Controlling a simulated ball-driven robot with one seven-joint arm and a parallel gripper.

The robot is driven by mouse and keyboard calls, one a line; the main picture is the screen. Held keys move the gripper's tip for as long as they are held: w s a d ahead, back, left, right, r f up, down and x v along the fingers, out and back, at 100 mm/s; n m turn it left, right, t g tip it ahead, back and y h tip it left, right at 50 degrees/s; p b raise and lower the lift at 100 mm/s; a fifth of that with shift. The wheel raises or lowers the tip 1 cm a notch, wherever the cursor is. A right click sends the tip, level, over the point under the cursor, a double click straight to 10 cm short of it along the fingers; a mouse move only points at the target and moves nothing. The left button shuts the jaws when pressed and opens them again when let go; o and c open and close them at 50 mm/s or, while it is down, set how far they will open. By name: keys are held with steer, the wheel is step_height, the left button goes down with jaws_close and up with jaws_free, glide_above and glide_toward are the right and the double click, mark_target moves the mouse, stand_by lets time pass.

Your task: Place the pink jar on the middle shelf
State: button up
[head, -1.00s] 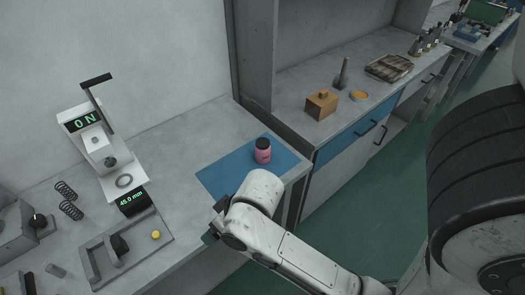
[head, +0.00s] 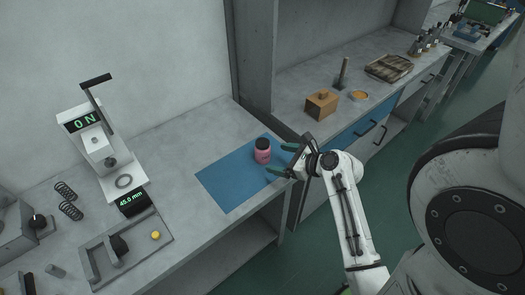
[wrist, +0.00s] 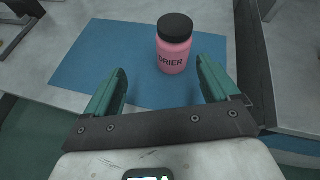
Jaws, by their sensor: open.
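The pink jar (head: 262,156) has a black lid and stands upright on a blue mat (head: 224,184) on the grey bench. In the wrist view the jar (wrist: 174,54) shows the word "DRIER" and stands just beyond the fingertips, a little right of the middle between them. My gripper (head: 277,159) is open and empty, to the right of the jar, with its green fingers pointing at it. The wrist view shows both fingers (wrist: 161,75) apart, with the blue mat (wrist: 110,55) beneath. No middle shelf can be made out in either view.
A force tester (head: 105,155), springs (head: 67,200) and a grey tray (head: 130,250) with a yellow piece stand on the bench to the left. A wooden box (head: 321,103) and a tall grey panel (head: 250,55) are behind the gripper. The bench around the mat is mostly clear.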

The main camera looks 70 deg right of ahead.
mark_target(269, 153)
steer(key=shift+s+d+r+m+h, duration=0.15)
steer(key=shift+s+d+m+h, duration=0.25)
steer(key=shift+s+d+m, duration=0.65)
steer(key=x, duration=0.6)
steer(key=shift+w+a+r, duration=0.1)
steer(key=shift+w+a, duration=0.05)
steer(key=shift+a, duration=0.1)
steer(key=shift+a+p+x, duration=0.15)
steer(key=shift+x, duration=1.15)
steer(key=shift+a+p+x, duration=0.1)
steer(key=shift+p+x, duration=0.05)
steer(key=shift+x, duration=1.1)
steer(key=shift+c, duration=0.4)
steer(key=c, duration=1.1)
